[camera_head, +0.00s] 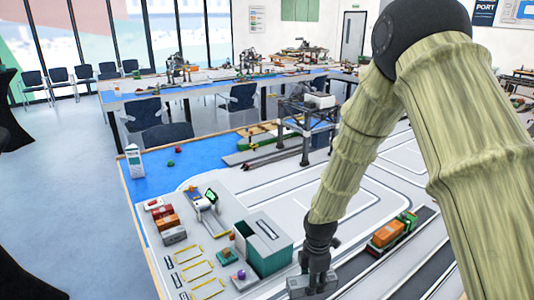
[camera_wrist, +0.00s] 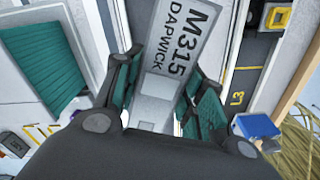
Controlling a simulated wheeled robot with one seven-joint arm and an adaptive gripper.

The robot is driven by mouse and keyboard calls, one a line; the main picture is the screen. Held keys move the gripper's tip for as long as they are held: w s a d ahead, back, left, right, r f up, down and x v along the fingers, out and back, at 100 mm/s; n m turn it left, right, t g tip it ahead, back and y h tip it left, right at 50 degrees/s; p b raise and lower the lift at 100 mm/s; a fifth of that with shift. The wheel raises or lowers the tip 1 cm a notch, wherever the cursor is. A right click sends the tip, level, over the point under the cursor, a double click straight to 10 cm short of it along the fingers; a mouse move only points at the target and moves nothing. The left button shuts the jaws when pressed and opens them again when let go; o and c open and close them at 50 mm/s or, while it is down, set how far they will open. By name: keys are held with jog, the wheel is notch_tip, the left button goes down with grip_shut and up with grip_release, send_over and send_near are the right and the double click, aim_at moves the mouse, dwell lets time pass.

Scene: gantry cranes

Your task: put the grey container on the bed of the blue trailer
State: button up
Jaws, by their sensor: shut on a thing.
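My gripper (camera_head: 318,262) is shut on the grey container (camera_head: 312,284), low over the right side of the port table in the head view. In the wrist view the container (camera_wrist: 178,42) lies between the two fingers of my gripper (camera_wrist: 163,75), its top marked "M315 DAPWICK". I cannot tell how far it is above the surface. A small blue block-like thing (camera_wrist: 257,126) shows right of the fingers in the wrist view; I cannot tell whether it is part of the blue trailer. No blue trailer bed can be made out in either view.
A green-walled open box (camera_head: 268,246) stands just left of my gripper. A green truck with an orange container (camera_head: 392,232) is on the dark lane to the right. A yellow vehicle (camera_wrist: 278,18) shows in the wrist view. Small containers (camera_head: 168,222) stand at the left.

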jog(key=m, duration=0.2)
jog(key=s+f+m, duration=0.1)
jog(key=d+m, duration=0.1)
jog(key=m, duration=0.1)
jog(key=shift+s+f+m, duration=0.25)
jog(key=shift+m, duration=0.05)
jog(key=m, duration=0.1)
jog(key=s+f+m, duration=0.1)
jog(key=m, duration=0.1)
jog(key=d+m, duration=0.1)
jog(key=m, duration=0.1)
jog(key=shift+s+f, duration=0.15)
jog(key=shift+s, duration=0.05)
jog(key=m, duration=0.2)
jog(key=s+m, duration=0.1)
jog(key=m, duration=0.1)
jog(key=d+f+m, duration=0.1)
jog(key=shift+s+f+m, duration=0.1)
jog(key=shift+s+m, duration=0.1)
jog(key=shift+m, duration=0.2)
jog(key=m, duration=0.2)
jog(key=s+f+m, duration=0.1)
jog(key=m, duration=0.1)
jog(key=shift+d, duration=0.35)
